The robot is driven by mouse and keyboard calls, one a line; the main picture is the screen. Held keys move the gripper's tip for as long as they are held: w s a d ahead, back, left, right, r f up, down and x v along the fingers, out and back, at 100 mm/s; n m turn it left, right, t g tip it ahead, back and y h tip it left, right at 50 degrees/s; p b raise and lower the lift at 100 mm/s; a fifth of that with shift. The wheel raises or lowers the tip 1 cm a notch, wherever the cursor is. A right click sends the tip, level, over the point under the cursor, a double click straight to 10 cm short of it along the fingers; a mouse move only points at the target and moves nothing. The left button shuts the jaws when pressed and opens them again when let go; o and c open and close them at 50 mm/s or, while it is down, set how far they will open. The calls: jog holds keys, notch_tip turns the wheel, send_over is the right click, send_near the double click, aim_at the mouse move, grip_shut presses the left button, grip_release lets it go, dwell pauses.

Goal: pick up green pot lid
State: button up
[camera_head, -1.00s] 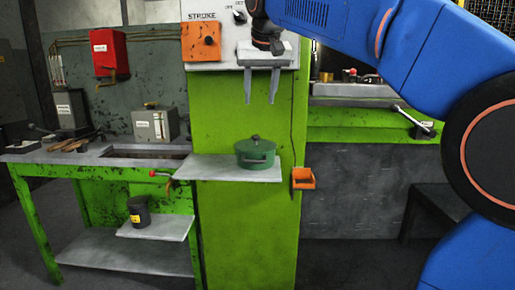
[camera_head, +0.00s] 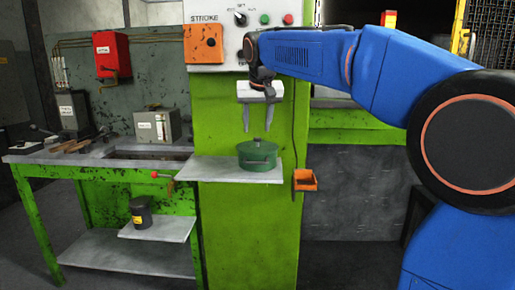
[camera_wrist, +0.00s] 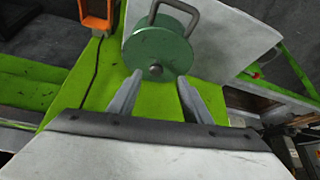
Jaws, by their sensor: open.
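The green pot lid (camera_head: 257,143) sits on a green pot (camera_head: 258,160), which stands on a grey shelf (camera_head: 205,170) fixed to the front of the green press column. The lid has a small dark knob at its centre. In the wrist view the round lid (camera_wrist: 160,48) shows just beyond my fingertips, with a grey pot handle at its far side. My gripper (camera_head: 262,128) is open and empty, pointing down just above the lid. In the wrist view my gripper's two fingers (camera_wrist: 157,80) stand apart on either side of the knob's line.
An orange holder (camera_head: 305,181) hangs on the column right of the shelf. A control panel (camera_head: 225,40) with knobs is above. A workbench (camera_head: 90,158) with a grey box (camera_head: 152,127) stands left, and a dark canister (camera_head: 140,212) sits on a lower shelf.

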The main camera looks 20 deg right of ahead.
aim_at(257, 137)
jog(key=shift+d+x, duration=0.2)
jog(key=shift+x, duration=1.15)
jog(key=shift+d+x, duration=0.2)
jog(key=shift+x, duration=1.15)
jog(key=shift+w+r, duration=0.15)
jog(key=shift+r, duration=0.05)
grip_shut()
